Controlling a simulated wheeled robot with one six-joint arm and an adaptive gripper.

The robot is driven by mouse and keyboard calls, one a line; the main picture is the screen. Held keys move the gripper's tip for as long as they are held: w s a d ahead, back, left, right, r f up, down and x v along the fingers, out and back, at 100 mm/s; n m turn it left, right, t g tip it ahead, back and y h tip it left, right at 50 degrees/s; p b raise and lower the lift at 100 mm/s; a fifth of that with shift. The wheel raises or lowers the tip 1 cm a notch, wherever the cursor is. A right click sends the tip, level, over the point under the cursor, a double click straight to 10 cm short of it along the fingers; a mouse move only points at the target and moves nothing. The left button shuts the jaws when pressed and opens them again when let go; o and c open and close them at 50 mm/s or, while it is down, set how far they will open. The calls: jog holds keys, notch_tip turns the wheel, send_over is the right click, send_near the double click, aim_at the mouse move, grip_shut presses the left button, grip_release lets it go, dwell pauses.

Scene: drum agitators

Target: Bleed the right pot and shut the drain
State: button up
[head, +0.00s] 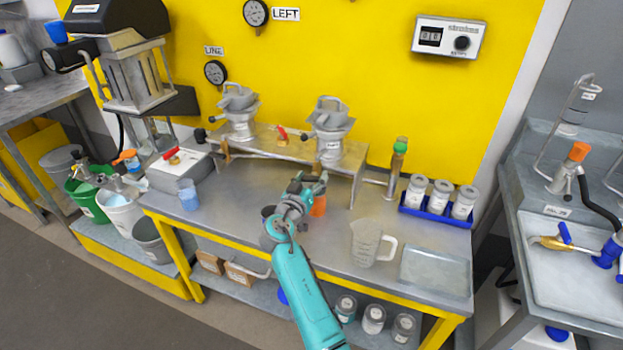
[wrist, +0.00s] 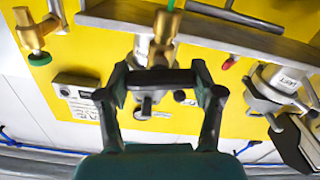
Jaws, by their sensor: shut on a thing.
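The right pot (head: 330,128) is a grey metal vessel with a clamped lid on the raised metal shelf (head: 350,155). My gripper (head: 318,183) is in front of and below it, at the shelf's front. In the wrist view, which looks upside down, a brass drain valve (wrist: 163,45) sits just beyond my jaws. My jaws are shut on a dark bar (wrist: 155,79) that looks like the drain handle; its exact angle is unclear. An orange cup (head: 319,206) stands below, partly hidden by my gripper. The left pot (head: 240,118) stands on the same shelf.
A red lever (head: 282,134) lies between the pots. A clear jug (head: 370,243), a tray (head: 436,270) and a blue rack (head: 437,217) of jars stand to the right. A brass-fitted post with a green top (head: 398,160) stands nearby. A blue cup (head: 187,195) stands left.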

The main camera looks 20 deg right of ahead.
jog(key=n, duration=0.4)
jog(key=shift+a+n, duration=0.1)
jog(key=shift+n, duration=0.2)
jog(key=n, duration=0.3)
jog(key=shift+n, duration=0.4)
jog(key=n, duration=0.3)
jog(key=shift+f, duration=0.1)
jog(key=shift+n, duration=2)
jog(key=shift+f, duration=0.1)
jog(key=o, duration=1.2)
jog(key=shift+c, duration=0.2)
jog(key=v, duration=1.2)
